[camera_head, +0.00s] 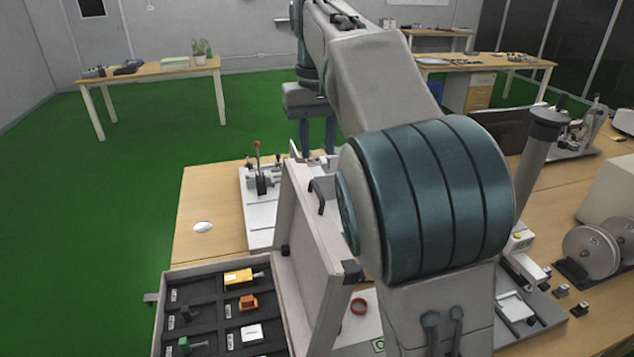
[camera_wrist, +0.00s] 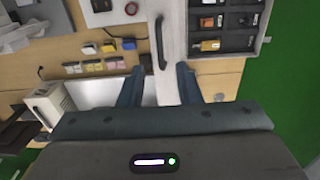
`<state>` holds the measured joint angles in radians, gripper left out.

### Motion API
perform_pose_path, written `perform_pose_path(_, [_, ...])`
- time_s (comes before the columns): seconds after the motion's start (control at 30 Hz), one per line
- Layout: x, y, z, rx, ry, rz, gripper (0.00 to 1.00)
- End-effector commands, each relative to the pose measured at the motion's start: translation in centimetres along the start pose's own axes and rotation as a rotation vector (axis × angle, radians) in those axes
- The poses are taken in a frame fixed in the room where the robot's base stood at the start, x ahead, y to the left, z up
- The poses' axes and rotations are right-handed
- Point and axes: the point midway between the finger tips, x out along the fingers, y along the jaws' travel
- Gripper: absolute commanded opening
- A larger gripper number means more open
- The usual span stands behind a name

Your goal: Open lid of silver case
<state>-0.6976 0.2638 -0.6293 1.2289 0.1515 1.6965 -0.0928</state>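The silver case (camera_head: 163,325) is at the lower left of the head view, its tray of dark compartments exposed. Its lid (camera_head: 308,255) stands raised, roughly upright, along the tray's right side. A dark handle (camera_head: 320,192) is on the lid. In the wrist view the tray (camera_wrist: 262,42) is at the top right, with the lid (camera_wrist: 172,62) as a pale strip beside it and the black handle (camera_wrist: 159,42) on it. My gripper (camera_wrist: 160,69) is open, its fingers apart around the line of the handle's lower end. Contact is unclear. The head view hides the gripper behind my arm.
The tray holds several small parts, including a yellow one (camera_head: 239,277) and an orange one (camera_head: 248,302). A white plate with a red-knobbed clamp (camera_head: 262,180) stands behind. Reels (camera_head: 592,252) are at right.

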Motion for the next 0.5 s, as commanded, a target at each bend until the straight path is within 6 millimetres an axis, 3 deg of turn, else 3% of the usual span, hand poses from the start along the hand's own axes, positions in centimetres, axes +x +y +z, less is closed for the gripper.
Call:
perform_pose_path(0.3, [5.6, -0.1, 0.1, -0.002, -0.003, 0.0, 0.31])
perform_pose_path(0.5, [7.8, -0.1, 0.0, -0.002, 0.0, 0.0, 0.31])
